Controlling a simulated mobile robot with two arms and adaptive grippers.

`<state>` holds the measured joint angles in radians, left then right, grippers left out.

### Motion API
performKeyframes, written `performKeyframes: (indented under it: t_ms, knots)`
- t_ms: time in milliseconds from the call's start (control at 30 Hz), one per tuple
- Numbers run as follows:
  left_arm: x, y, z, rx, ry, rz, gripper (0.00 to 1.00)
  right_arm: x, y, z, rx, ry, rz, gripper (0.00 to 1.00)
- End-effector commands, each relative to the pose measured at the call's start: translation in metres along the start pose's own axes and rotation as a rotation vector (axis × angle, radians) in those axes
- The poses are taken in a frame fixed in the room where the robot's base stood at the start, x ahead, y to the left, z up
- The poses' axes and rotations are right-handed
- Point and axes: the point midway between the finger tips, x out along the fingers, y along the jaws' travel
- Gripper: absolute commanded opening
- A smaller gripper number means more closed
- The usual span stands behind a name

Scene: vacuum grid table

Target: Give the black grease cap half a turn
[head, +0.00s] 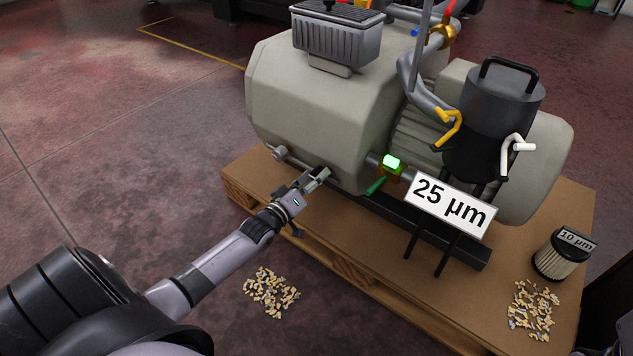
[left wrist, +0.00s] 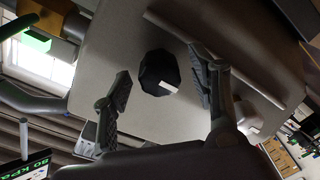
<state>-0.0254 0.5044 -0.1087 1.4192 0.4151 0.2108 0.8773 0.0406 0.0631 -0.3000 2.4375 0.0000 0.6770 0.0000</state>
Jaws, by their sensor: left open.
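The black grease cap (left wrist: 157,70) shows in the left wrist view as a faceted black knob with a white mark on its lower right edge. It sits on the pale grey face of the pump housing (head: 310,105). My left gripper (head: 319,176) is at the lower front of the housing in the head view. It is open, with one finger on each side of the cap in the left wrist view (left wrist: 158,64) and a visible gap to both. Whether the fingertips reach around the cap in depth, I cannot tell. The cap is not discernible in the head view.
A green-lit fitting (head: 391,163) and a "25 µm" sign (head: 450,205) are right of my gripper. A black canister (head: 498,105) stands behind. The pump rests on a pallet (head: 400,305) with a "10 µm" filter (head: 556,258) and loose bits (head: 533,308). More bits (head: 271,292) lie on the floor.

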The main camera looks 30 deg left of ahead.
Motion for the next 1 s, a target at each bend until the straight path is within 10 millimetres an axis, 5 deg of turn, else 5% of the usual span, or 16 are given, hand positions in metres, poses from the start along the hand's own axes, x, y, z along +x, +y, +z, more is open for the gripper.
performKeyframes:
  t_ms: [433, 1000]
  knots:
    - [0.0112, 0.0006, -0.0004, -0.001, 0.0, 0.0, 0.55, 0.0032, -0.0007, -0.0011, -0.002, 0.015, -0.006, 0.0]
    - [0.0109, 0.0004, -0.0004, -0.001, 0.0, 0.0, 0.17, 0.0032, -0.0009, -0.0014, -0.002, 0.016, -0.007, 0.0]
